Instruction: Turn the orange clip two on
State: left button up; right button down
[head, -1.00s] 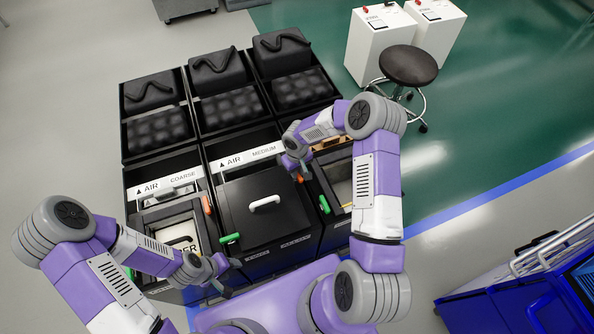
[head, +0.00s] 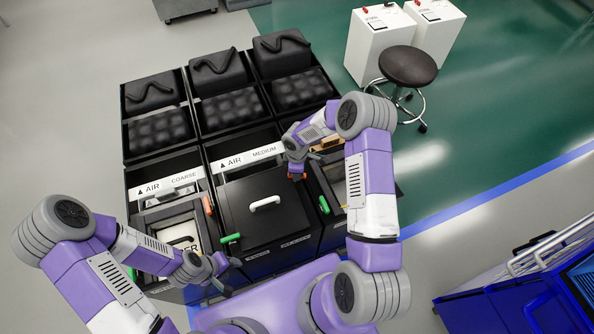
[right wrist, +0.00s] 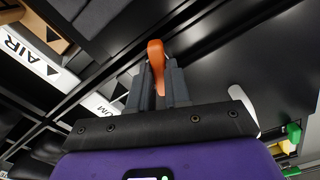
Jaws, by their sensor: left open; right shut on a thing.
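The orange clip (head: 298,177) at the right edge of the middle cabinet (head: 262,222) is between the fingertips of my right gripper (head: 297,170), which is shut on it. In the right wrist view the same orange clip (right wrist: 156,54) stands up between the two grey fingers (right wrist: 160,85); its lower part is partly hidden by them. Another orange clip (head: 208,205) stands on the left cabinet's right edge, apart from both grippers. My left gripper (head: 225,274) is open and empty, low in front of the left and middle cabinets.
Green clips (head: 230,238) sit on the cabinet fronts. A white handle (head: 265,204) is on the middle lid. The left cabinet (head: 150,215) is labelled AIR COARSE.

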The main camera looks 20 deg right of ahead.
jog(key=n, duration=0.4)
jog(key=shift+n+p, duration=0.4)
dwell(0.4)
jog(key=c, duration=1.1)
grip_release()
notch_tip(320, 180, up, 8)
jog(key=shift+f+p, duration=0.15)
jog(key=shift+p, duration=1)
